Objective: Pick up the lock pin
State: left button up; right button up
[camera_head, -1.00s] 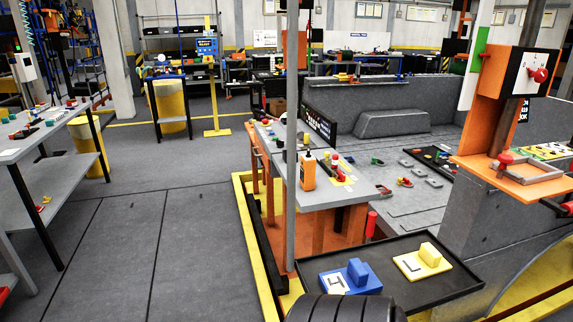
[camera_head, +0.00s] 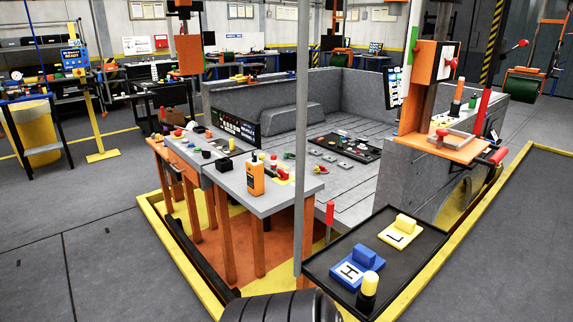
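I cannot tell for certain which part is the lock pin. A red upright pin-like handle (camera_head: 330,213) stands just behind the black tray (camera_head: 318,268); its lower end is hard to make out. A short cylinder with a yellow top and black lower part (camera_head: 369,284) stands at the tray's near edge. The tray also holds a blue block marked H (camera_head: 357,263) and a yellow block marked L (camera_head: 400,233). Neither of my grippers is in view.
A grey workbench (camera_head: 275,201) with an orange bottle (camera_head: 255,178) and small parts stands left of a thin grey post (camera_head: 303,120). The large grey bed (camera_head: 362,178) lies behind. An orange stand (camera_head: 445,150) is at right. Open floor (camera_head: 110,250) lies at left.

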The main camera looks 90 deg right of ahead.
aim_at(273, 161)
jog(key=i+l+z, duration=0.1)
jog(key=i+z, duration=0.15)
jog(key=z, duration=0.2)
jog(key=i+z, duration=0.25)
jog(key=z, duration=0.25)
jog(key=i+z, duration=0.3)
jog(key=z, duration=0.15)
jog(key=i+j+z, duration=0.2)
jog(key=z, duration=0.25)
